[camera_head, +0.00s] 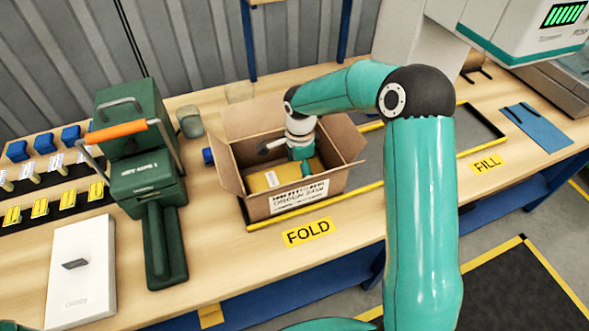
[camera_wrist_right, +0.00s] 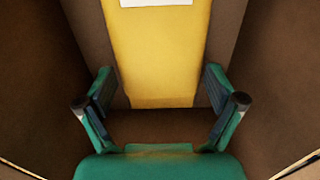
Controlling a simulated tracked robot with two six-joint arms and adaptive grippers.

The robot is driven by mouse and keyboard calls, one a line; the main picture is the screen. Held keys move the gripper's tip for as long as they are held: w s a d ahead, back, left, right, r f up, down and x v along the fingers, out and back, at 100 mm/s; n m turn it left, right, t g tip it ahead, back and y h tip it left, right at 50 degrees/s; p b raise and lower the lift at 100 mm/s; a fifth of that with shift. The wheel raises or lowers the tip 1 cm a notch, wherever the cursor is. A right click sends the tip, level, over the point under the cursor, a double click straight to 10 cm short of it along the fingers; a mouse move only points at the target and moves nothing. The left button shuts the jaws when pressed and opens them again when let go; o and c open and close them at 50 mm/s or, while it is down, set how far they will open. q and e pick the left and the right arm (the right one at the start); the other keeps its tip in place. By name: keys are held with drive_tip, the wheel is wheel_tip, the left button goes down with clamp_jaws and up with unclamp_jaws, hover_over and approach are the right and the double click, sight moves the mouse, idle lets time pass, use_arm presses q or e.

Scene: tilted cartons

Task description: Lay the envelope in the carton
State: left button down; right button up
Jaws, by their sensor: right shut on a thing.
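The open brown carton (camera_head: 258,209) stands tilted on the table behind the yellow FOLD label, its flaps spread. The yellow envelope (camera_head: 262,182) is inside the carton, partly hidden by my gripper and the front wall. My right gripper (camera_head: 289,161) reaches down into the carton and is shut on the envelope. In the right wrist view the envelope (camera_wrist_right: 165,60), with a white label at the top edge, lies between the two fingers (camera_wrist_right: 160,105), with brown carton walls on both sides. Whether it touches the carton floor I cannot tell. My left gripper is out of view.
A green machine (camera_head: 140,185) with an orange handle stands left of the carton. A white flat box (camera_head: 82,270) lies at the front left. A dark tray (camera_head: 480,125) is by the FILL label (camera_head: 487,163), with a blue sheet (camera_head: 537,127) beyond. Table around the FOLD label is clear.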

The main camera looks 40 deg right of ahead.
idle(0.4)
drive_tip(key=o, duration=0.8)
drive_tip(key=shift+c, duration=0.2)
drive_tip(key=shift+s, duration=0.1)
wheel_tip(320, 180, up, 15)
drive_tip(key=p, duration=0.8)
idle(0.4)
idle(0.4)
